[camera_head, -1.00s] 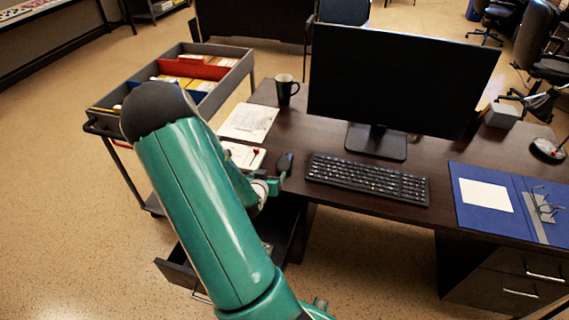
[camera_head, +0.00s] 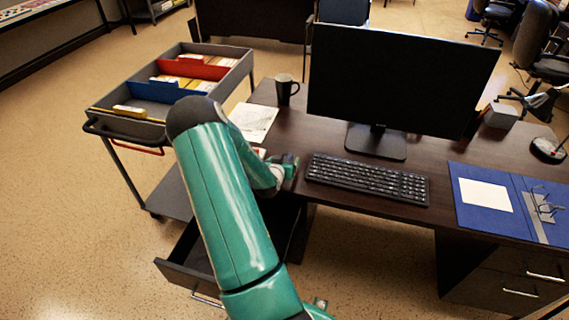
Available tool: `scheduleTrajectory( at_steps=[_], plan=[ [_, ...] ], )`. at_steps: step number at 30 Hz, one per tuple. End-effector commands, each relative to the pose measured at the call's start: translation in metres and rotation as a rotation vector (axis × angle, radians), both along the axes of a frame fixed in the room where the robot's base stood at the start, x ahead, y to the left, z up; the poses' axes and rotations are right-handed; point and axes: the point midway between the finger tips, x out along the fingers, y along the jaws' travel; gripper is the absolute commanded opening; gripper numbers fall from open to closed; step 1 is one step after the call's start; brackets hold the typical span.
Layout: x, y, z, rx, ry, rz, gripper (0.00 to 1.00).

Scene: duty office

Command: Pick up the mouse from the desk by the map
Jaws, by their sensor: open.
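The dark desk (camera_head: 325,133) stands in the middle, and its top runs to the right edge of the view. My gripper (camera_head: 287,166) is at the desk's left front part, just left of the keyboard. It is open, small in view and partly covered by my arm. The mouse is now hidden behind my gripper, at the spot where a black mouse showed a second ago. I cannot tell whether the fingers touch it.
A black keyboard (camera_head: 368,179) lies close to the right of my gripper, with a monitor (camera_head: 400,80) behind it. A mug (camera_head: 285,90) and a paper sheet (camera_head: 252,122) lie farther back. A cart with a file tray (camera_head: 215,48) stands left. An open drawer (camera_head: 187,277) juts out below.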

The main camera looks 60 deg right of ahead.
Motion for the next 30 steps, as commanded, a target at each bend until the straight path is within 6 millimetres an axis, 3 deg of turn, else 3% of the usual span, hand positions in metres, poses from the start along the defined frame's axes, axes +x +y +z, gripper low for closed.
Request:
scheduleTrajectory(
  at_steps=[4,11,19,30],
  plan=[
    [0.003,-0.015,-0.007,-0.001,0.0,0.0,0.8],
    [0.004,-0.017,-0.008,0.0,0.0,0.0,0.8],
    [0.004,-0.017,-0.007,0.0,0.0,0.001,0.32],
    [0.004,-0.017,-0.003,-0.001,0.0,0.0,0.32]
  ],
)
